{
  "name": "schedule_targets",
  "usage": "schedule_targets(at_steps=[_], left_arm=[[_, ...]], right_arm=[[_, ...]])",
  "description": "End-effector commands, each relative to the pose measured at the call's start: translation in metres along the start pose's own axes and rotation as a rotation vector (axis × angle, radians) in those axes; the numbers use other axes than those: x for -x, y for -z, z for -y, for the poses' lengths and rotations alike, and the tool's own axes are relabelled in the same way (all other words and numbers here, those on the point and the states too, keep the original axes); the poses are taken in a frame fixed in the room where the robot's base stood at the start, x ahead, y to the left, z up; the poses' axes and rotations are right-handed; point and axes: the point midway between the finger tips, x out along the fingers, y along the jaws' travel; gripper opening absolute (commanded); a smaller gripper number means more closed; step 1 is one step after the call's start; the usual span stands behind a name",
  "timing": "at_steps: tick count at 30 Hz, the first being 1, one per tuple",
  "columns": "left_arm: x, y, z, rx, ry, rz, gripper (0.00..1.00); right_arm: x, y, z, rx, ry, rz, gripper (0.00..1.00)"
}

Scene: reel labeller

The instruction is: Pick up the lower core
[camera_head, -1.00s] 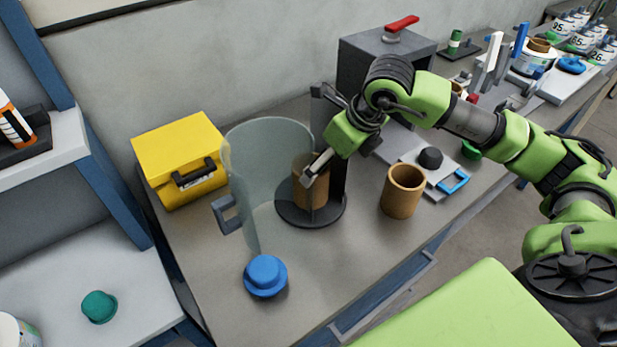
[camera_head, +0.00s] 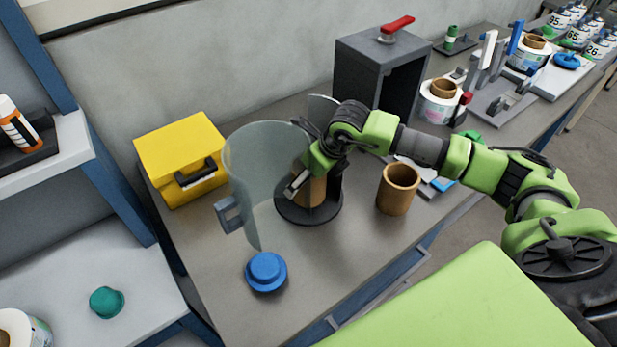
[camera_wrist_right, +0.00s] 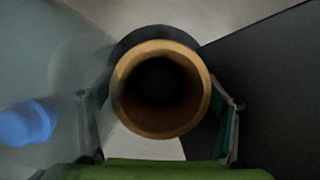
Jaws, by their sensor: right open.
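A brown cardboard core (camera_head: 311,190) stands upright on a round dark base (camera_head: 309,215), partly behind the curved clear guard (camera_head: 262,165). In the right wrist view its open top ring (camera_wrist_right: 160,90) faces the camera. My right gripper (camera_head: 308,172) is open, with its fingers on opposite sides of this core; I cannot tell whether they touch it. The fingers also show left and right of the ring in the wrist view (camera_wrist_right: 163,112). A second brown core (camera_head: 398,191) stands alone on the bench to the right. My left gripper is not in view.
A yellow box (camera_head: 180,155) stands left of the guard, and a blue knob-shaped part (camera_head: 266,271) lies in front. A dark grey box with a red handle (camera_head: 363,65) is behind. The front bench is mostly clear.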

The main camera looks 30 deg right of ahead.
Motion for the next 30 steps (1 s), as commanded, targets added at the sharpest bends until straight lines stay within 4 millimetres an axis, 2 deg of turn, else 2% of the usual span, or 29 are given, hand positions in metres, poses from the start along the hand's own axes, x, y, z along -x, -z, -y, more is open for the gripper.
schedule_targets(at_steps=[3, 8, 20, 23, 30], left_arm=[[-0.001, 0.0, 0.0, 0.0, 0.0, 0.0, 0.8], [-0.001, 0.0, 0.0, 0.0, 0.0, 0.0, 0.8], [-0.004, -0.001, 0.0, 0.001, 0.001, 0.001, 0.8], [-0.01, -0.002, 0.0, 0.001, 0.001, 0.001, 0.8], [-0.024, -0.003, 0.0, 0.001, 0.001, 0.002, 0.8]], right_arm=[[0.0, 0.0, 0.0, 0.0, 0.0, 0.0, 0.82], [0.0, 0.0, 0.0, 0.0, 0.0, 0.0, 0.41], [0.006, -0.004, 0.0, 0.001, 0.001, 0.003, 0.4], [0.019, -0.01, 0.001, 0.001, 0.002, 0.005, 0.4], [0.064, -0.03, 0.0, 0.002, 0.001, 0.007, 0.4]])
